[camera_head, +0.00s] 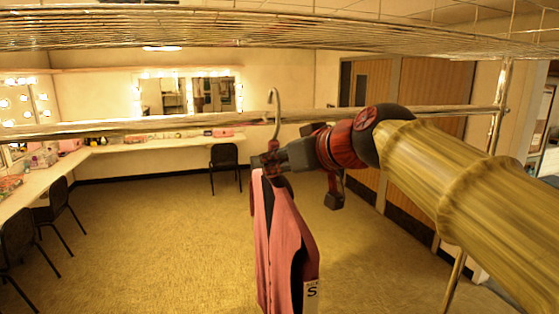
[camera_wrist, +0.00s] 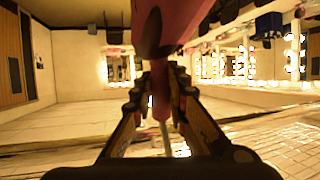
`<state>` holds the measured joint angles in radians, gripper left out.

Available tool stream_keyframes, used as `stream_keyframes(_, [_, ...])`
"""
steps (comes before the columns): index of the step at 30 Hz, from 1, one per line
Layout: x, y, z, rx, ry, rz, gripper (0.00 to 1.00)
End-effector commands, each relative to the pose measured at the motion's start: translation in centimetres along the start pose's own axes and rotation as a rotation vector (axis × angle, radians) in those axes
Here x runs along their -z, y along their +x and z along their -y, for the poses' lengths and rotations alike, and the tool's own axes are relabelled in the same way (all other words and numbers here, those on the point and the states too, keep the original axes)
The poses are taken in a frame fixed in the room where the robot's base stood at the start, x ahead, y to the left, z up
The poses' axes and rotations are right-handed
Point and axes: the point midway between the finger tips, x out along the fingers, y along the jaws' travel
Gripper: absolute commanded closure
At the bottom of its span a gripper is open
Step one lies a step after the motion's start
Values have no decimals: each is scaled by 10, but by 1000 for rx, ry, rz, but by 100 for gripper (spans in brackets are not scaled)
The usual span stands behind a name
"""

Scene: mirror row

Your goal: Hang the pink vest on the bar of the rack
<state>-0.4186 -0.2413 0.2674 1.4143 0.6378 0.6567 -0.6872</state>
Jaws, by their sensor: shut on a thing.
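The pink vest (camera_head: 283,245) hangs from a hanger with a metal hook (camera_head: 274,103), and a white tag (camera_head: 311,293) marked S is at its lower right. My gripper (camera_head: 271,160) is shut on the hanger's neck, just above the vest. In the wrist view my gripper (camera_wrist: 158,92) closes around a pinkish piece, with the vest (camera_wrist: 178,22) beyond it. The bar (camera_head: 390,113) of the rack runs across the head view. The hook's curved top shows above the bar's line and its stem crosses it; I cannot tell whether the hook is over the bar or apart from it.
A wire shelf (camera_head: 300,32) spans the top of the rack, above the bar. The rack's post (camera_head: 497,105) stands at the right. Beyond are a counter (camera_head: 135,146), black chairs (camera_head: 225,157) and lit mirrors (camera_head: 188,94). The carpet behind the vest is clear.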

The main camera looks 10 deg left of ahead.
Motion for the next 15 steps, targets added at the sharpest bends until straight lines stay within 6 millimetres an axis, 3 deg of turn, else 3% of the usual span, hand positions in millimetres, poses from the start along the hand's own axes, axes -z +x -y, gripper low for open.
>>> stream_keyframes(15, [17, 32, -10, 0, -1, -1, 100])
